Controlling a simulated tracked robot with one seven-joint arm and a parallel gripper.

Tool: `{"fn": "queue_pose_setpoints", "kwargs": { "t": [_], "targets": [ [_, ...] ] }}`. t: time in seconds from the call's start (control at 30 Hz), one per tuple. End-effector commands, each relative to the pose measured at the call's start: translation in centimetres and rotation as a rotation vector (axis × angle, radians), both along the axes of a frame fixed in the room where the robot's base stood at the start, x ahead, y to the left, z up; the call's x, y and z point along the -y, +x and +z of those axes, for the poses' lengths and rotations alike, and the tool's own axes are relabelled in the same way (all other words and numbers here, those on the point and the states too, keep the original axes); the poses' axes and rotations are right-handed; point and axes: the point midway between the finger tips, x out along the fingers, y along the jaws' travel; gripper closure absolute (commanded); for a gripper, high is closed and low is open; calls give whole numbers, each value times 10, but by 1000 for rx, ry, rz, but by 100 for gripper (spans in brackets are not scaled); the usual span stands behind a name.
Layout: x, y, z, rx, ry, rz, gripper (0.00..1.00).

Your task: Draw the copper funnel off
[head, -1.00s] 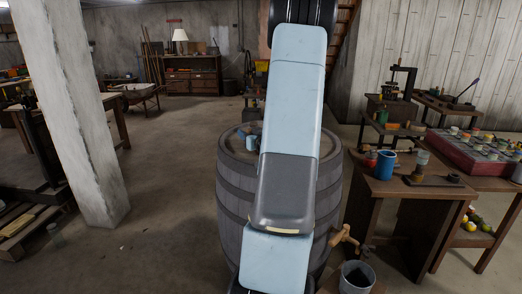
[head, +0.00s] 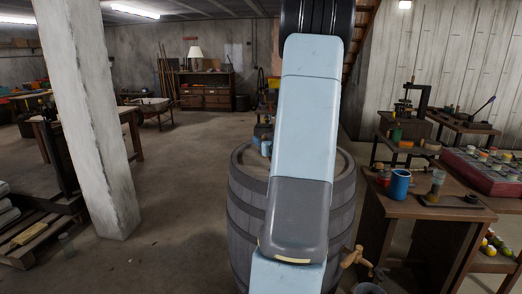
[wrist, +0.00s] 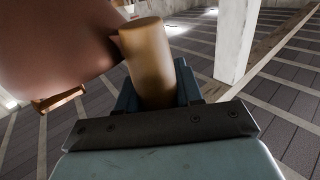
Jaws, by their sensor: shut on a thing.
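In the wrist view a large smooth reddish-brown body, which I take for the copper funnel (wrist: 55,45), fills the upper left, cut by the frame edge. A tan, round handle (wrist: 146,50) stands beside it and appears to belong to it. My gripper (wrist: 156,88) is shut on this handle, with a blue finger on each side. In the head view my own arm covers the middle, so the funnel cannot be made out there. The grey barrel (head: 245,205) stands behind the arm.
A wooden tap (head: 352,257) sticks out at the barrel's lower right. A wooden bench (head: 400,206) with a blue cup (head: 399,184) stands to the right. A concrete pillar (head: 90,120) is at the left. Open floor lies between pillar and barrel.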

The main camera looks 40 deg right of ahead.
Motion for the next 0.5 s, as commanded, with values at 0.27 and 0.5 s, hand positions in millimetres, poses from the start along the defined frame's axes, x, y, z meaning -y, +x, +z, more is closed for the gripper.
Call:
{"fn": "queue_pose_setpoints", "kwargs": {
  "t": [0.27,0.5],
  "targets": [
    [23,-50,54,0,-3,-7,100],
    [41,-93,74,0,-3,-4,100]
  ]
}}
